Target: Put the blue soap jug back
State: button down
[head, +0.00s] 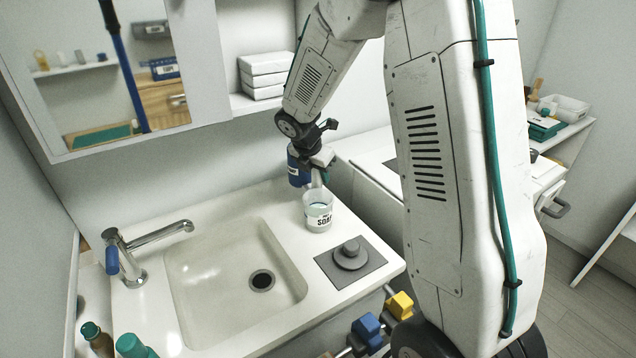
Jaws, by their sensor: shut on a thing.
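The blue soap jug (297,168), with a pale label on its side, is at my gripper (322,163) above the back right of the sink counter. My gripper is shut on it, with the jug partly hidden behind the gripper. I cannot tell whether the jug's base touches the counter. A clear container marked SOAP (318,214) stands upright on the counter just below my gripper, with pale liquid inside. I cannot tell whether the jug or gripper touches its rim.
A grey square mat (378,270) with a round grey knobbed piece (350,256) lies at the counter's right front. The sink basin (215,270) and blue-handled tap (165,233) are to the left. Teal-capped bottles (130,346) stand at front left. A mirror cabinet overhangs the back.

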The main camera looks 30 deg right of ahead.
jog(key=shift+w+f, duration=0.2)
jog(key=shift+f, duration=1.65)
jog(key=c, duration=1.1)
grip_release()
jog(key=shift+c, duration=0.2)
